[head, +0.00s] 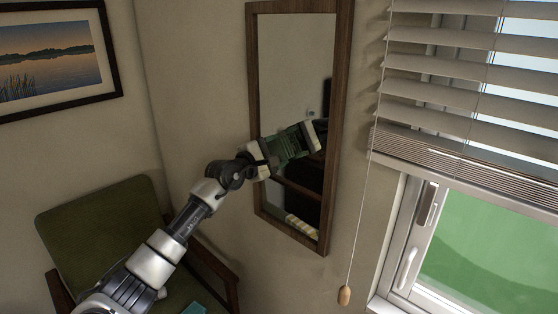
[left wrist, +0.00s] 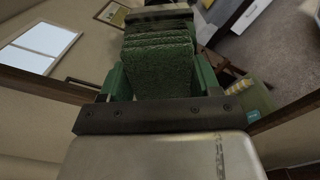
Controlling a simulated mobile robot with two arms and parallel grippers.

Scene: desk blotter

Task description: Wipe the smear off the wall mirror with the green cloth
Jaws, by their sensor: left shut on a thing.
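The wall mirror (head: 297,70) hangs in a brown wooden frame on the beige wall, at the middle of the head view. My left gripper (head: 280,151) is in front of the mirror's middle and is shut on the green cloth (head: 291,143). In the left wrist view the cloth (left wrist: 160,65) shows as a thick folded pad between green finger sides, facing the glass. I cannot tell whether it touches the glass. The gripper and its reflection overlap. No smear can be made out; the gripper and cloth hide part of the glass. My right gripper is not in view.
A green armchair (head: 95,225) with wooden arms stands below and left of the mirror. A framed lake picture (head: 50,55) hangs at the left. At the right are a window (head: 490,245), blinds (head: 450,100) and a hanging cord with a wooden knob (head: 344,295).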

